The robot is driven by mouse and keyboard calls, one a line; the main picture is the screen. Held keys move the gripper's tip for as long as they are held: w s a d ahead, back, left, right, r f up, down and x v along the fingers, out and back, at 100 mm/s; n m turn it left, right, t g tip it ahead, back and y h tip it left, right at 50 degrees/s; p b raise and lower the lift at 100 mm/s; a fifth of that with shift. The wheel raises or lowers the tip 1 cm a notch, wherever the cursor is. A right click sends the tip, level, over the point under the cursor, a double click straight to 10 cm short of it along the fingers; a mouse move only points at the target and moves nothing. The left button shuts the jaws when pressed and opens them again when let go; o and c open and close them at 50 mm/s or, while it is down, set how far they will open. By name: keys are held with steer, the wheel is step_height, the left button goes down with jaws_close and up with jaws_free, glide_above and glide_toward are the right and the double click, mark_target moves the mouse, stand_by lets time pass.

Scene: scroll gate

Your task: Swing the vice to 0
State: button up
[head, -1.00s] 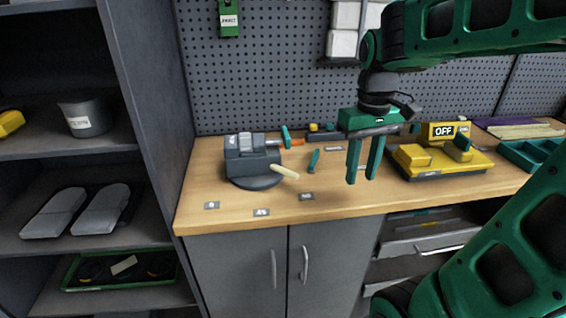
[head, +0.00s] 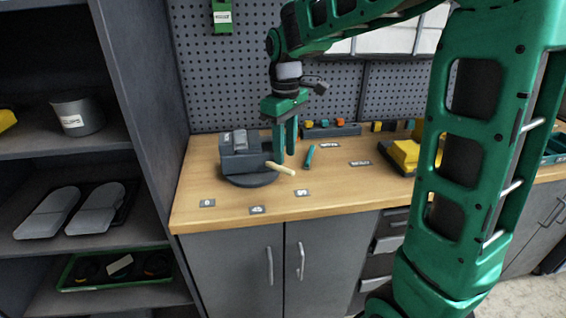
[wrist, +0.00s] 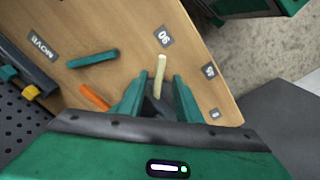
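The dark grey vice (head: 240,158) stands on a round base at the left of the workbench. Its cream handle (head: 281,168) sticks out to the right and forward, toward the 90 label (head: 302,192). The 45 label (head: 257,210) and the 0 label (head: 207,203) lie along the bench's front left. My gripper (head: 285,158) is open, pointing down by the handle. In the wrist view the handle (wrist: 160,72) shows between the two spread fingers (wrist: 160,85), apart from both. Most of the vice is hidden there by my gripper.
A teal tool (head: 309,156) lies on the bench right of the gripper. An orange object (wrist: 95,97) shows in the wrist view. A yellow device (head: 405,153) sits farther right, partly behind my arm. The bench front near the labels is clear.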

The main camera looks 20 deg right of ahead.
mark_target(285, 168)
steer(key=shift+f, duration=2.15)
jaws_close()
